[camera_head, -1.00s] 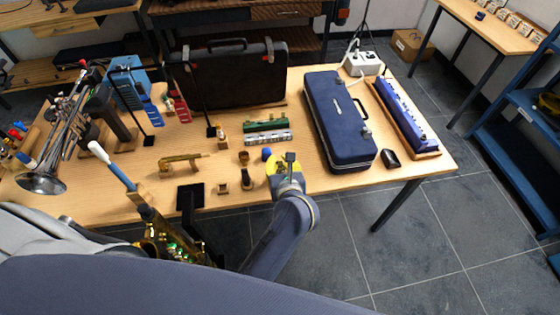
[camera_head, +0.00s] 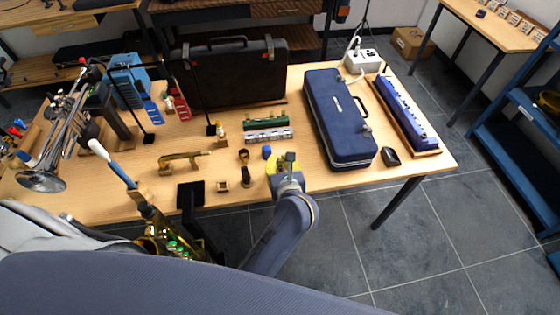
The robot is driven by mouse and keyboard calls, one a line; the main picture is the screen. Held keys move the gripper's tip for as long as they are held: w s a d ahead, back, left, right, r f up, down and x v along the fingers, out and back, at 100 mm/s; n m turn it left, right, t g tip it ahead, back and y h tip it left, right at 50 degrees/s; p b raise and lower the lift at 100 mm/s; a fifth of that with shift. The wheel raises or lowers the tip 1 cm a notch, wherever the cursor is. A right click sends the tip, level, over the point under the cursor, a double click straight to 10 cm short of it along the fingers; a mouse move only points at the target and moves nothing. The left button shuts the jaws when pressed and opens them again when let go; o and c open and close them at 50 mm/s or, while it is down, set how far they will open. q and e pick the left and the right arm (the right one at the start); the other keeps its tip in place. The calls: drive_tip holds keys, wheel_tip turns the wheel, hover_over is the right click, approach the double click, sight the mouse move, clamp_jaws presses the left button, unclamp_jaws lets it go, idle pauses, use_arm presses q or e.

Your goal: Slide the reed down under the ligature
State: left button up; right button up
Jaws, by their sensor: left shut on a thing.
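My left gripper (camera_head: 288,166) is over the front middle of the table, at the end of my blue-grey arm. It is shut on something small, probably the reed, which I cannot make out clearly. A yellow round thing (camera_head: 273,184) shows around and behind the gripper. The ligature cannot be picked out at this size. A brass instrument with a blue upper part (camera_head: 121,173) and a white end leans up at the left, in front of the table edge. My right gripper is not in view.
A trumpet (camera_head: 42,181) is at the far left, a black case (camera_head: 230,75) at the back.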

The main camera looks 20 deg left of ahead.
use_arm(q)
drive_tip(key=o, duration=0.8)
drive_tip(key=shift+s, duration=0.1)
